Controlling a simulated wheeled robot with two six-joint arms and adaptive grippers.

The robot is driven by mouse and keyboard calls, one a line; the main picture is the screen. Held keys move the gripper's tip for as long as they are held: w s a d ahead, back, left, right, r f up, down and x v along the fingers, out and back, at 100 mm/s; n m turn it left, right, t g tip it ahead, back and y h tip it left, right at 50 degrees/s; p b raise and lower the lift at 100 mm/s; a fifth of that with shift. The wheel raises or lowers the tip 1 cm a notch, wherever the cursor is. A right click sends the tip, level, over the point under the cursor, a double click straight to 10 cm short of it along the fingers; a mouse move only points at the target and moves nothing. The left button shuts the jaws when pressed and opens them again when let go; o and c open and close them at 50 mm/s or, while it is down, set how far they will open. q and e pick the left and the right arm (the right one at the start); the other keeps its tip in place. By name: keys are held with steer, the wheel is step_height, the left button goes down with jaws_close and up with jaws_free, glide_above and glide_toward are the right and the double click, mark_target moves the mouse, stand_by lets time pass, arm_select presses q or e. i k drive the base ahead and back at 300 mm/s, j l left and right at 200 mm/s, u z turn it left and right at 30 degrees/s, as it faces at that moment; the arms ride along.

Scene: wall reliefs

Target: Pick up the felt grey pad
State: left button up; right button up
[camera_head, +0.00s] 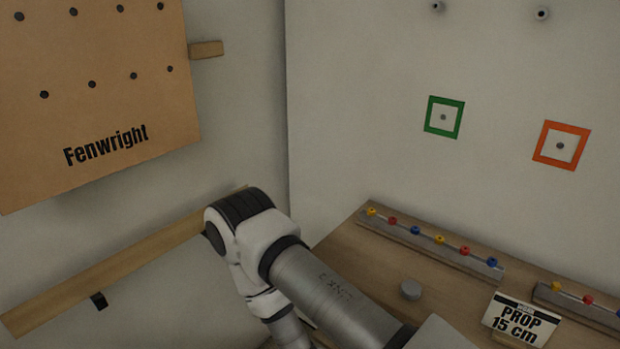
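A small round grey pad (410,289) lies flat on the wooden table, left of the sign and in front of the strip with coloured pegs. It looks like the felt pad, though its material is hard to make out. One of my arms crosses the lower middle of the view, left of the pad and apart from it in the picture. Neither gripper shows.
The wooden table (385,265) carries a peg strip (425,243), a second strip (585,304) and a "PROP 15 cm" sign (520,319). A "Fenwright" board (95,110), a wooden rail (120,262), a green frame (444,98) and an orange frame (562,124) are on the walls.

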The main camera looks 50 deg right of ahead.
mark_target(409, 289)
steer(key=i+j+z, duration=0.1)
steer(key=z, duration=0.35)
steer(key=j+z, duration=0.25)
steer(key=z, duration=0.25)
steer(key=i+j+z, duration=0.1)
steer(key=z, duration=0.35)
steer(key=j+z, duration=0.3)
steer(key=z, duration=0.2)
steer(key=j+z, duration=0.25)
steer(key=z, duration=0.2)
steer(key=k+j+z, duration=0.1)
steer(key=z, duration=0.35)
steer(key=k+j, duration=0.1)
steer(key=j, duration=0.15)
steer(key=z, duration=0.05)
